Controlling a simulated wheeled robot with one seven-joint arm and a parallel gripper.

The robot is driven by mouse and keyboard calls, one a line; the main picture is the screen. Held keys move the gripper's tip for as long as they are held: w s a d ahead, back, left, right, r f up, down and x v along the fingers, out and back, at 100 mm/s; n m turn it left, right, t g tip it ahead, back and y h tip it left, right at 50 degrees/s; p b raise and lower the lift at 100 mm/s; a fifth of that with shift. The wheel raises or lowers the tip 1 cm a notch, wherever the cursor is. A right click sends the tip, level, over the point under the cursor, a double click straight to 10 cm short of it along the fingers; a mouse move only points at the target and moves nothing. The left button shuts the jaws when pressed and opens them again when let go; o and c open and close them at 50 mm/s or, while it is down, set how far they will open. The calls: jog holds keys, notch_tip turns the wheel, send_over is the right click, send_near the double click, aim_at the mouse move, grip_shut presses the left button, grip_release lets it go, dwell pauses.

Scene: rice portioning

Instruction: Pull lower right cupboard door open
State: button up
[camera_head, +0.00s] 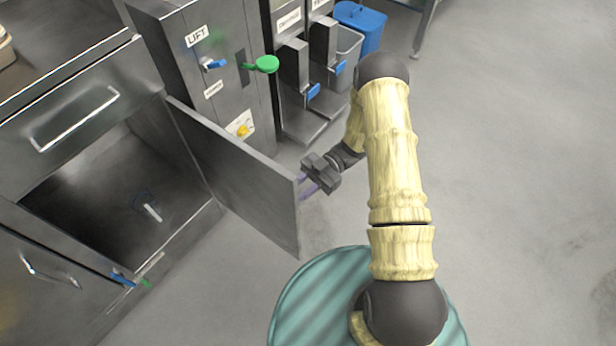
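The lower right cupboard door (235,175) is a grey metal panel, swung well open and sticking out into the room. Its hinge side is at the cabinet's right edge, next to the LIFT unit. The cupboard's dark inside (100,200) is exposed. My gripper (308,186) is at the door's free edge, on the side facing away from the cupboard. The door's handle is hidden or too small to make out there. The fingers are small and partly hidden by the gripper body, so I cannot tell whether they are shut or touch the door.
A drawer with a bar handle (78,120) is above the opening. A second cupboard door with a handle (50,272) is at lower left. The LIFT unit (215,90) and dispensers (305,85) stand behind the door. A blue bin (362,22) is further back. The floor at right is clear.

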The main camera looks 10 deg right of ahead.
jog(key=p+v, duration=0.1)
jog(key=v, duration=1.6)
jog(key=shift+p, duration=0.3)
jog(key=shift+w, duration=0.1)
